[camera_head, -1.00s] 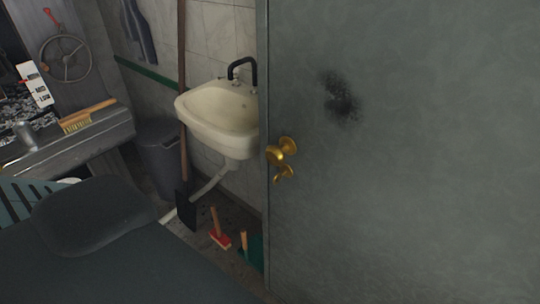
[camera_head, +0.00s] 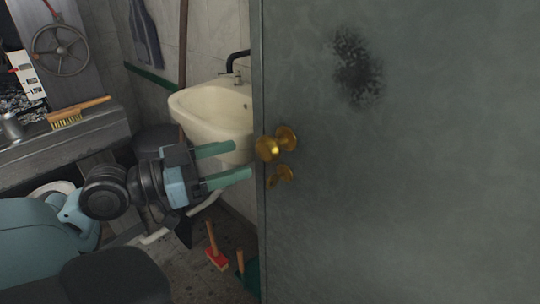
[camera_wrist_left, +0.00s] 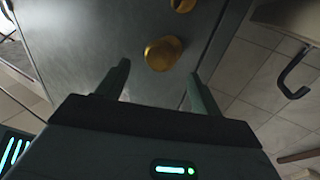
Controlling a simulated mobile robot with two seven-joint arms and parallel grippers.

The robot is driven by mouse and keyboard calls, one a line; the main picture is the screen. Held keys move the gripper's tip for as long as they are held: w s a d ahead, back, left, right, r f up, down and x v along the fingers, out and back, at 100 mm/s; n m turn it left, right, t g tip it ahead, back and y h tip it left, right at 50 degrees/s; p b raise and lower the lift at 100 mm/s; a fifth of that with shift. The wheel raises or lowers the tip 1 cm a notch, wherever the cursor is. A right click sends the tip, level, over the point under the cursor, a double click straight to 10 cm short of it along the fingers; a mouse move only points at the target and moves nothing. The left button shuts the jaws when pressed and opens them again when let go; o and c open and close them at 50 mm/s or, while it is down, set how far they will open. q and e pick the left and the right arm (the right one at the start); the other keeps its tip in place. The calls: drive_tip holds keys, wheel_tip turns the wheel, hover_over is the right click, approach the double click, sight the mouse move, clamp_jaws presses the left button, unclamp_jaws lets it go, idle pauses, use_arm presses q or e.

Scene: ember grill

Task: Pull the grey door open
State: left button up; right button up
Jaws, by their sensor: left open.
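The grey door (camera_head: 430,180) fills the right half of the head view, with a dark smudge on its upper part. A brass knob (camera_head: 268,149) sticks out near its left edge, with a smaller brass fitting (camera_head: 281,176) just below. My left gripper (camera_head: 242,160) is open and empty, its two green fingers pointing right at the door's edge, just left of the knob and apart from it. In the left wrist view the knob (camera_wrist_left: 162,54) lies ahead, between and beyond the spread fingertips (camera_wrist_left: 160,70). My right gripper is not in view.
A cream sink (camera_head: 215,108) hangs on the tiled wall behind my left gripper. A metal ledge (camera_head: 60,140) with a brush (camera_head: 80,112) and a can stands at left. A red-headed brush (camera_head: 216,258) is on the floor near the door's edge.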

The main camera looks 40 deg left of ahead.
sight(261, 152)
use_arm(q)
drive_tip(key=shift+x, duration=1.6)
drive_tip(key=shift+p+x, duration=0.4)
drive_tip(key=shift+x, duration=1.9)
drive_tip(key=shift+a, duration=0.1)
drive_tip(key=c, duration=1.3)
drive_tip(key=shift+c, duration=0.2)
